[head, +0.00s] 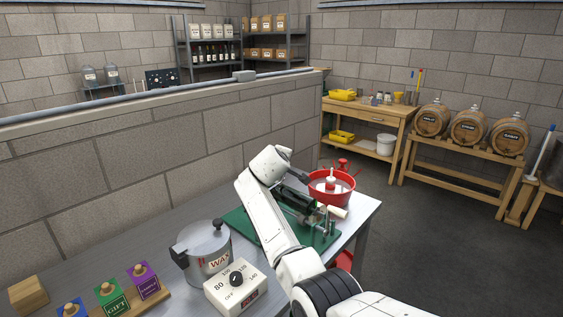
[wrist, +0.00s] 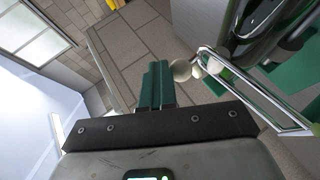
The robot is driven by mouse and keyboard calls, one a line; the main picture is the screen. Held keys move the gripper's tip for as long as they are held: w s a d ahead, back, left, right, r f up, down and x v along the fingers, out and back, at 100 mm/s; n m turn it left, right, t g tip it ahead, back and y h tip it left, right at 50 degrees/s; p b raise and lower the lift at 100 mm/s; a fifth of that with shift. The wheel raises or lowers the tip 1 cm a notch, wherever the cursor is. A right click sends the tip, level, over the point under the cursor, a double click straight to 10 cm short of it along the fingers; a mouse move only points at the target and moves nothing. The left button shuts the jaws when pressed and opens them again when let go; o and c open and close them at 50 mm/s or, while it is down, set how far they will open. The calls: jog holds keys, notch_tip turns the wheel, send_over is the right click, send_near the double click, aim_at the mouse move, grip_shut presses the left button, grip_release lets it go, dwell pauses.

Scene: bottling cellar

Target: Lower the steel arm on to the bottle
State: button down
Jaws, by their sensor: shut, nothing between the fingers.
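My gripper (wrist: 157,68) shows in the wrist view with its green fingers shut together and empty. A bright steel arm (wrist: 252,88), a long narrow loop, slants down to the right of the fingers, apart from them. Pale rounded knobs (wrist: 195,68) sit near its upper end, close to the fingertips. Part of a dark, shiny bottle (wrist: 262,14) shows at top right. In the head view, the bottle (head: 296,201) lies over a green base (head: 241,222), partly hidden by my white arm. A pale handle (head: 337,212) sticks out at the right.
A red tub (head: 347,186) stands just behind the green base. A steel pot marked WAX (head: 205,250) and a white dial box (head: 237,287) stand at left front. A block wall (head: 170,140) borders the bench's back. The bench's right edge is close.

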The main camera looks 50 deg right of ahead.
jog(key=shift+s+d+f, duration=0.15)
jog(key=shift+d+f, duration=0.05)
jog(key=shift+f, duration=0.5)
jog(key=shift+s+d+f, duration=0.15)
jog(key=shift+f, duration=0.55)
jog(key=shift+d, duration=0.1)
jog(key=shift+r, duration=0.2)
jog(key=s+a+r, duration=0.3)
jog(key=r, duration=0.3)
jog(key=s+a+r+p, duration=0.1)
jog(key=s+a+r, duration=0.2)
jog(key=r, duration=0.4)
